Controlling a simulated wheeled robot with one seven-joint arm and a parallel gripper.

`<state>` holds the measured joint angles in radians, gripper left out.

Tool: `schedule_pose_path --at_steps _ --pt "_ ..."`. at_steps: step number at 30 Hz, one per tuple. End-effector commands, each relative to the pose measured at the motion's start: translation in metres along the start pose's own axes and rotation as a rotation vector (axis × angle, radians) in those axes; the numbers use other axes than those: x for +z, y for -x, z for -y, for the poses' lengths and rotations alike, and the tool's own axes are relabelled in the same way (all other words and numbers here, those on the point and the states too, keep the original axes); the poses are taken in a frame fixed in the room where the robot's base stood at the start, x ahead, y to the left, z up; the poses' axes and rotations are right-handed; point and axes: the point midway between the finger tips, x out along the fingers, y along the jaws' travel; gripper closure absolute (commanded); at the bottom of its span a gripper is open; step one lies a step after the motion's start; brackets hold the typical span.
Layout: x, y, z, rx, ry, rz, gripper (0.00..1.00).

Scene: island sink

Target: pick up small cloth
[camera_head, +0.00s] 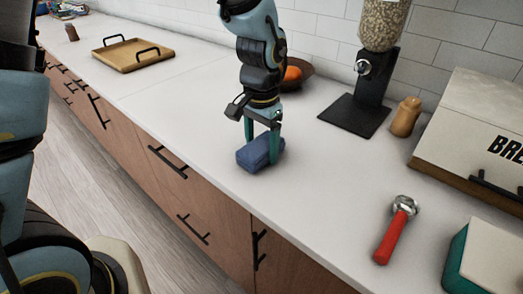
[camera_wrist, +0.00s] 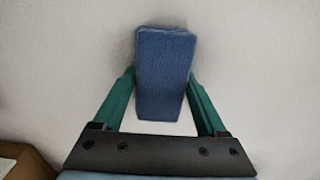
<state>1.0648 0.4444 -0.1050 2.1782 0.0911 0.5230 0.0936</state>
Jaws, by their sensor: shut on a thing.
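The small cloth (camera_head: 253,156) is a blue folded block on the white counter, near its front edge. My gripper (camera_head: 262,150) points down over it, with its green fingers on either side of the cloth. In the wrist view the cloth (camera_wrist: 165,70) lies between the two green fingers of my gripper (camera_wrist: 160,88), which are shut on it. The cloth seems to be at counter height; I cannot tell whether it is lifted off the surface.
A red-handled can opener (camera_head: 394,232) lies to the right on the counter (camera_head: 300,190). A cereal dispenser (camera_head: 368,95), a wooden shaker (camera_head: 404,117) and a bread box (camera_head: 475,130) stand behind. A bowl (camera_head: 305,80) with orange fruit is behind my gripper. A wooden tray (camera_head: 132,56) is far left.

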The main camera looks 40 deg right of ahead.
Motion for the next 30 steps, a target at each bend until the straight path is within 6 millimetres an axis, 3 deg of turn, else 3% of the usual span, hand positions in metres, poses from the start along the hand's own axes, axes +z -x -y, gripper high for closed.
schedule_pose_path --at_steps 4,14,24,30 --pt "0.000 0.000 0.000 0.000 0.000 0.000 0.80" --pt "-0.001 0.008 0.000 -0.001 0.000 -0.003 0.80" --pt "-0.001 0.070 0.000 -0.001 0.001 -0.006 0.80" --pt "-0.001 0.095 0.000 -0.001 0.000 -0.003 0.80"
